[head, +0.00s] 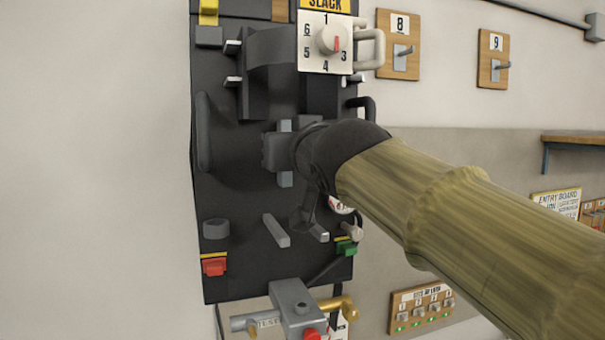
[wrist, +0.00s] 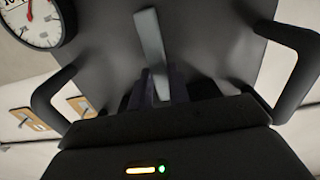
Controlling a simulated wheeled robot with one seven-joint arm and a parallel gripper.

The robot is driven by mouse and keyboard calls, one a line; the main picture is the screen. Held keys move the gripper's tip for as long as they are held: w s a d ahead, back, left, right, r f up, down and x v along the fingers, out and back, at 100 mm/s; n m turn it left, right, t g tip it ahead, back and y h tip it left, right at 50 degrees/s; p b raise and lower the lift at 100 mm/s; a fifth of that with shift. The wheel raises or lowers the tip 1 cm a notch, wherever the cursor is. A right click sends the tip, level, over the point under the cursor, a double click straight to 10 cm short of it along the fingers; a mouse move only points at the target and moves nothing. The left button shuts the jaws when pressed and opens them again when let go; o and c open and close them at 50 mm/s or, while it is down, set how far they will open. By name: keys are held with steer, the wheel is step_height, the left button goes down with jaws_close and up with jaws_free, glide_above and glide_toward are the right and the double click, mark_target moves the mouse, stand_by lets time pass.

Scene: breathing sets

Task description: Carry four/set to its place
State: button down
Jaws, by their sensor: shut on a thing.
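The breathing set appears to be the tall black back-plate (head: 235,265), upright in front of the wall; I see no number four on it. My gripper (head: 286,152) is at its middle, shut on what looks like a grey upright bar. In the wrist view the dark plate (wrist: 210,35) fills the space ahead, with the grey bar (wrist: 150,40) running down to my gripper (wrist: 160,88). A white gauge (wrist: 35,22) with a red needle is at the upper left there. My wrist hides part of the plate's middle, and the exact grip is dark.
A white dial (head: 325,42) under a SLACK label is at the plate's top. Wooden plaques 8 (head: 398,45) and 9 (head: 493,58) with pegs are on the wall to the right. A grey fitting with brass ends (head: 297,308) is below. Bare wall (head: 95,170) is at the left.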

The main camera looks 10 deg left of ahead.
steer(key=shift+s+r, duration=0.35)
steer(key=shift+r, duration=0.1)
steer(key=shift+w, duration=0.1)
steer(key=x, duration=0.3)
steer(key=shift+d+f, duration=0.1)
steer(key=shift+d, duration=0.05)
steer(key=shift+w+a, duration=0.35)
steer(key=shift+a, duration=0.15)
steer(key=shift+p+x, duration=0.45)
steer(key=shift+x, duration=1.8)
steer(key=shift+d+f, duration=0.1)
